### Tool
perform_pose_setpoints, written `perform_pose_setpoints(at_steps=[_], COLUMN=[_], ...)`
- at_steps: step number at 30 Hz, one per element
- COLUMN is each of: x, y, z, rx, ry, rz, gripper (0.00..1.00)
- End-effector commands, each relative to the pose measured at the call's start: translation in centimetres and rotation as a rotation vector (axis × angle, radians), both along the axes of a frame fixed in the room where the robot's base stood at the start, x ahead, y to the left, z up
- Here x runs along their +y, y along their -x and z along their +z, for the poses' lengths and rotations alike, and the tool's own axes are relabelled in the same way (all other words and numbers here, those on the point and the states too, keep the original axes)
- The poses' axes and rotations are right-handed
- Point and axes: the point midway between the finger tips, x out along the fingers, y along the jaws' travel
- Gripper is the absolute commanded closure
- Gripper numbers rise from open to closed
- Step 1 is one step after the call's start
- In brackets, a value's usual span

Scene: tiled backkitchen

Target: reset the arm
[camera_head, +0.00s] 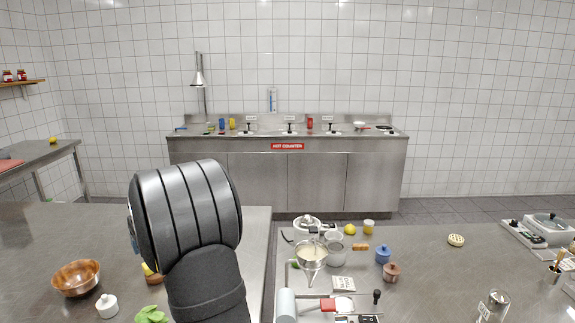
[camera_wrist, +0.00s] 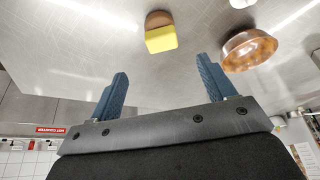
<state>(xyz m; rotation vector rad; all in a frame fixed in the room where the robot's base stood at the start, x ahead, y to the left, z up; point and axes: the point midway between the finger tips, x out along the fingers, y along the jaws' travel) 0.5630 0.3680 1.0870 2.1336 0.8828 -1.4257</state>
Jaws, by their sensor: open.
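My gripper (camera_wrist: 161,68) shows in the wrist view with its two blue fingers apart and nothing between them. Beyond the fingertips is the metal worktop (camera_wrist: 80,50). A yellow and brown block (camera_wrist: 160,38) lies on that worktop, apart from the fingers. A copper bowl (camera_wrist: 250,50) is beyond the right finger. In the head view my dark arm rises over the left worktop and hides my fingers. The copper bowl (camera_head: 77,277) stands at the left there, and the block (camera_head: 152,276) is partly hidden by my arm.
A small white lidded jar (camera_head: 107,306) and green leaves (camera_head: 151,315) are near my arm.

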Motion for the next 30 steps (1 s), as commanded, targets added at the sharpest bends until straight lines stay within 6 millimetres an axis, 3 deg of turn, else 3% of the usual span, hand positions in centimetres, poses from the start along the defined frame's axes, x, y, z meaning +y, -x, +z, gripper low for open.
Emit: perform_pose_setpoints(at_steps=[18, 25, 30], x=[3.3, 3.3, -0.1], y=[-3.2, -3.3, -3.5], z=[-11.4, -6.5, -4.9], rx=[0.003, -0.004, -0.001], ry=[0.002, -0.003, -0.002], rz=[0.0, 0.0, -0.003], gripper=[0.24, 0.24, 0.24])
